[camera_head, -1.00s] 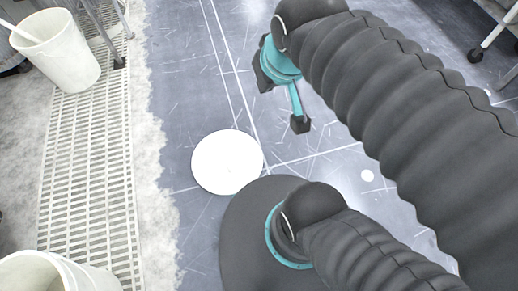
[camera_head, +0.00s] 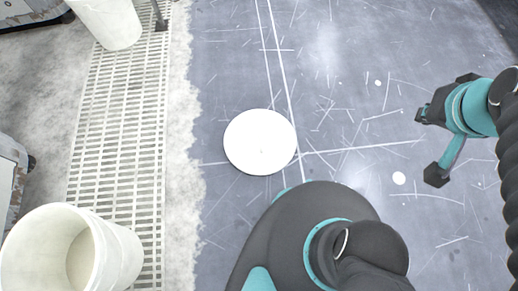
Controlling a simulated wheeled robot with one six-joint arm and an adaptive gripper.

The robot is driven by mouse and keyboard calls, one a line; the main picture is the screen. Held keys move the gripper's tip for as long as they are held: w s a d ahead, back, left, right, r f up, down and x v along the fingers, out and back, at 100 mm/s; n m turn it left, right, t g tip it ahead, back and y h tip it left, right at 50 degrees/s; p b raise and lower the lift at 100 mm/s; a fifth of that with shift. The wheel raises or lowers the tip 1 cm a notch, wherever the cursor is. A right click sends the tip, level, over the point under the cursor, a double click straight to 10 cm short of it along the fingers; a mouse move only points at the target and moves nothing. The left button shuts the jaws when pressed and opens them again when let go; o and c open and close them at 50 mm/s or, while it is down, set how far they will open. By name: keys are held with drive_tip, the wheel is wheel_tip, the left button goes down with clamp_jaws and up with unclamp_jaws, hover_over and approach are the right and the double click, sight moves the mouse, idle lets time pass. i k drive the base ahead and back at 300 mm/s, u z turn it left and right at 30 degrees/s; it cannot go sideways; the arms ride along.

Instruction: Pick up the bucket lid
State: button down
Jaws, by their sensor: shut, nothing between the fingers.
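The bucket lid (camera_head: 260,142) is a flat white disc. It lies on the grey floor near the middle of the picture, and its whole outline is visible. My gripper (camera_head: 424,114) is at the right, at the end of the teal and black wrist. It is shut and empty, well to the right of the lid and apart from it. The fingertips are small and dark, with little detail visible.
A white open bucket (camera_head: 120,255) stands at the lower left. Another white bucket (camera_head: 108,22) stands at the top left. A pale slotted grating (camera_head: 118,130) runs along the left. The scratched grey floor (camera_head: 345,85) right of the lid is clear.

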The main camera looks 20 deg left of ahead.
sight(260, 141)
drive_tip(key=k, duration=0.7)
drive_tip(key=u, duration=1)
drive_tip(key=i, duration=1)
drive_tip(key=u, duration=0.05)
drive_tip(key=k, duration=0.5)
drive_tip(key=u, duration=3.35)
drive_tip(key=k, duration=1.2)
drive_tip(key=z, duration=1.15)
